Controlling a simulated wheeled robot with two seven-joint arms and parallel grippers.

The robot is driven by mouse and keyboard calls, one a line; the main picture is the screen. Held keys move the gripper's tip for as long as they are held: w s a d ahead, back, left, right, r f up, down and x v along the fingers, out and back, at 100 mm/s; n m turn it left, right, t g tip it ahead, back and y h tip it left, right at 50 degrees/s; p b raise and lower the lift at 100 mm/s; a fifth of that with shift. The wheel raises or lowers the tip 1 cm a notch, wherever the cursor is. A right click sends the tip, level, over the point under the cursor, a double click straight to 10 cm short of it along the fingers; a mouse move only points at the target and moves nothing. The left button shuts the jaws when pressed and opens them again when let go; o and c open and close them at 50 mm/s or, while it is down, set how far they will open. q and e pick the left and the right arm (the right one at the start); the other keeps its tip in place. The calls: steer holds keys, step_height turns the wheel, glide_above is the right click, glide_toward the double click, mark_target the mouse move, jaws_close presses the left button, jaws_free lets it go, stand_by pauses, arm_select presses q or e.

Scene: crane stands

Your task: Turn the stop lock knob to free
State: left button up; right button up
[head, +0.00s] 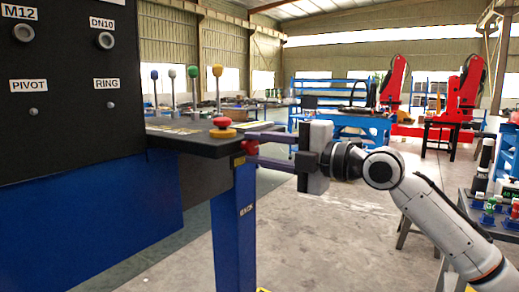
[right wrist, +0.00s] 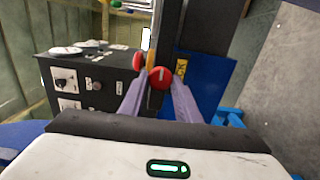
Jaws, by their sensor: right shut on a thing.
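A small red round knob (right wrist: 160,77) shows between the two purple fingertips of my right gripper (right wrist: 158,88) in the right wrist view. The gripper is closed on it at the end of the dark bench (head: 205,147). My left gripper is out of view.
A black panel (head: 60,130) with labelled pegs fills the left. Several ball-topped levers (head: 217,71) stand behind the bench top. A blue bench leg (head: 234,230) is below the gripper. A side table with coloured items (head: 490,210) stands at right. Open floor lies between.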

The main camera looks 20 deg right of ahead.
steer(key=o, duration=1)
steer(key=shift+d, duration=0.1)
steer(key=shift+s+d+f, duration=0.1)
steer(key=shift+s+d, duration=0.1)
steer(key=shift+s, duration=0.1)
steer(key=b+v, duration=0.2)
steer(key=v, duration=0.7)
steer(key=shift+s+d, duration=0.1)
steer(key=shift+s, duration=0.1)
